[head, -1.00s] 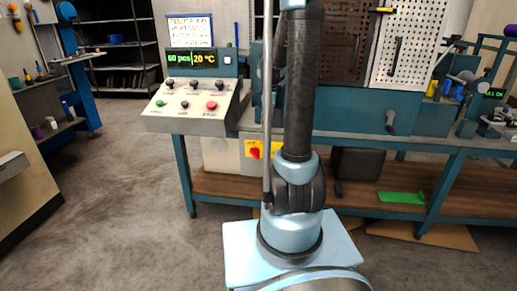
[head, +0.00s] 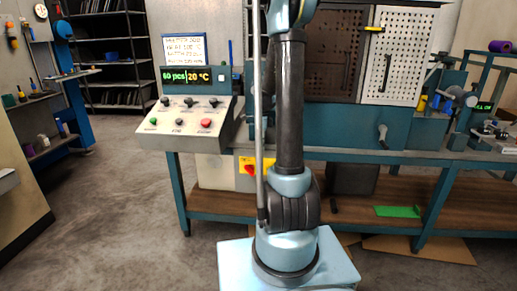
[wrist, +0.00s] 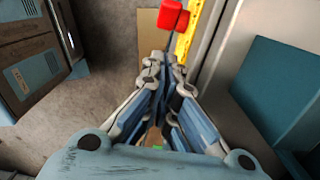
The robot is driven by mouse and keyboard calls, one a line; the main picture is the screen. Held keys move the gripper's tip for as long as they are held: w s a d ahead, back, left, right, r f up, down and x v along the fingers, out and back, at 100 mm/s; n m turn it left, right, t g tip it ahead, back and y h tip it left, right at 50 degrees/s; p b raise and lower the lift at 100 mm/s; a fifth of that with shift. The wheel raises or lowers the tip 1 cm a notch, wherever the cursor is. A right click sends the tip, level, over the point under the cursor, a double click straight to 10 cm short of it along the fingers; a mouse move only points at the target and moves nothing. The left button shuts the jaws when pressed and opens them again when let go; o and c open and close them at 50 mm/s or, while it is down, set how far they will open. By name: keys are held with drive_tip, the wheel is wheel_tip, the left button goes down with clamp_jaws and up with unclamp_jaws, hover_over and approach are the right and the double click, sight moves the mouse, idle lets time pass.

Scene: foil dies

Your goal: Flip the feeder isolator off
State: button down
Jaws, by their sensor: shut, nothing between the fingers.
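The feeder isolator is a red handle (head: 249,169) on a yellow plate (head: 268,165), fixed to a pale grey box under the bench. My arm hides part of the plate in the head view. In the wrist view the red handle (wrist: 172,15) stands out from the yellow plate (wrist: 189,32) at the top. My gripper (wrist: 168,62) has its fingers together and empty, with the tips just short of the handle. A small gap seems to show between tips and handle, but contact is hard to judge. My gripper cannot be made out in the head view.
A control console (head: 188,125) with buttons and a lit display stands on the bench's left end. Below, a wooden shelf (head: 345,200) holds a dark bin (head: 352,178) and a green sheet (head: 397,211). Open concrete floor (head: 120,200) lies to the left.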

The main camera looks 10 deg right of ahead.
approach(249, 168)
drive_tip(key=d+f, duration=0.1)
drive_tip(key=s+d+f, duration=0.1)
drive_tip(key=d+f, duration=0.1)
drive_tip(key=d, duration=0.1)
drive_tip(key=shift+s+d+f, duration=0.1)
drive_tip(key=shift+s+f, duration=0.3)
drive_tip(key=shift+w+a+f, duration=0.15)
drive_tip(key=shift+a+f, duration=0.35)
drive_tip(key=shift+a, duration=0.05)
drive_tip(key=shift+w+a+f, duration=0.15)
drive_tip(key=shift+a+f, duration=0.35)
drive_tip(key=shift+w+a+f, duration=0.15)
drive_tip(key=shift+a+f, duration=0.2)
drive_tip(key=shift+a, duration=0.05)
drive_tip(key=shift+w+a+r, duration=0.1)
drive_tip(key=shift+w+a, duration=0.05)
drive_tip(key=shift+a, duration=0.35)
drive_tip(key=shift+w+a+r, duration=0.1)
drive_tip(key=shift+w+a, duration=0.05)
drive_tip(key=shift+a, duration=0.35)
drive_tip(key=shift+d, duration=0.1)
drive_tip(key=d+r, duration=0.2)
drive_tip(key=r, duration=0.1)
drive_tip(key=shift+s+d, duration=0.15)
drive_tip(key=shift+s, duration=0.25)
wheel_tip(249, 168, up, 10)
drive_tip(key=a, duration=0.1)
drive_tip(key=shift+w+a, duration=0.2)
drive_tip(key=shift+w, duration=0.05)
